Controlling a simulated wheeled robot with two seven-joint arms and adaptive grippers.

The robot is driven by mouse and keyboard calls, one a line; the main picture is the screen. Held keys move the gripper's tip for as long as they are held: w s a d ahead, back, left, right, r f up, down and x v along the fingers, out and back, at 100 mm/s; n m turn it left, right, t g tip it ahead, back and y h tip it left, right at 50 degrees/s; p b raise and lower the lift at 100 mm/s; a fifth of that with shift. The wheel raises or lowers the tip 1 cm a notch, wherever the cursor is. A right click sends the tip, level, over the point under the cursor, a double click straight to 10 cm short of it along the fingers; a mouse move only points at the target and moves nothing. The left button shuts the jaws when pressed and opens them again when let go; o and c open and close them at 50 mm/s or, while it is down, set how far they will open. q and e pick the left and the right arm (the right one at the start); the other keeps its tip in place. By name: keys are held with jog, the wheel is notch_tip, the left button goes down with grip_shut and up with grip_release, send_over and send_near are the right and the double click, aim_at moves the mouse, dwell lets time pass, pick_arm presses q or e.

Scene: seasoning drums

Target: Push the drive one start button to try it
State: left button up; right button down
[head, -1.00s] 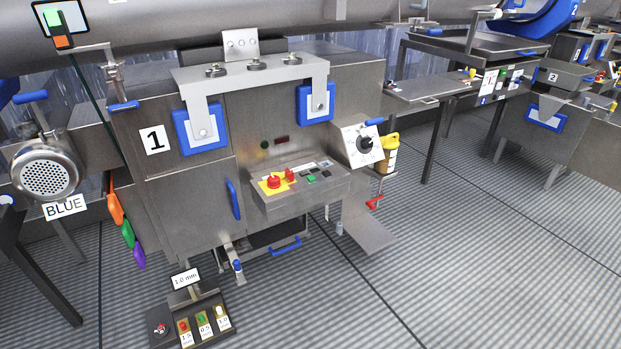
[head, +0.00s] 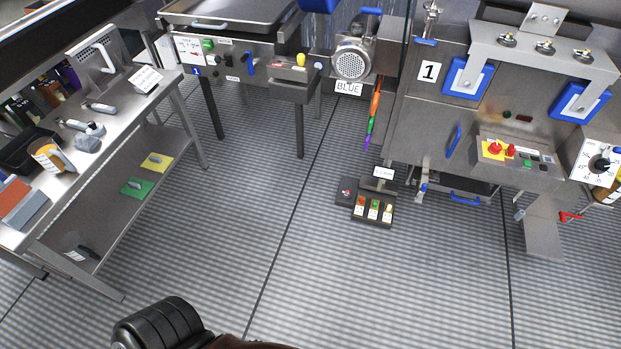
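The machine marked 1 (head: 428,72) stands at the upper right of the head view. Its sloped control panel (head: 545,177) juts from the front. On the panel are a green button (head: 527,163), a red mushroom button (head: 494,148) on a yellow plate, a second red control beside it and dark buttons to the right. The labels by the buttons are too small to read, so I cannot confirm which is the drive one start button.
A steel workbench (head: 100,140) with tools stands at the left. Another panel with a green button (head: 208,44) sits on a frame at the top. The ribbed floor (head: 330,270) is mostly clear.

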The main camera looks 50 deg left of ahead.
pick_arm(q)
jog(key=s+a+r+g+p, duration=0.2)
jog(key=s+r+p, duration=0.1)
jog(key=s+p, duration=0.5)
jog(key=s+a+r+g+y+p, duration=0.1)
jog(key=s+a+r+g+p, duration=0.1)
jog(key=s+p, duration=0.6)
jog(key=shift+a+r+n+g, duration=0.15)
jog(key=shift+r+n+g, duration=0.15)
jog(key=shift+r+g, duration=0.45)
pick_arm(e)
jog(key=s+d+r+g, duration=0.2)
jog(key=s+r, duration=0.1)
jog(key=s, duration=0.5)
jog(key=s+d+r+g+h, duration=0.1)
jog(key=s+d+r+g, duration=0.1)
jog(key=s, duration=0.6)
jog(key=shift+r+m+g, duration=0.3)
jog(key=shift+r+g, duration=0.3)
jog(key=shift+r, duration=0.25)
pick_arm(q)
jog(key=shift+r, duration=0.1)
jog(key=shift+c, duration=0.4)
pick_arm(e)
jog(key=shift+d, duration=0.1)
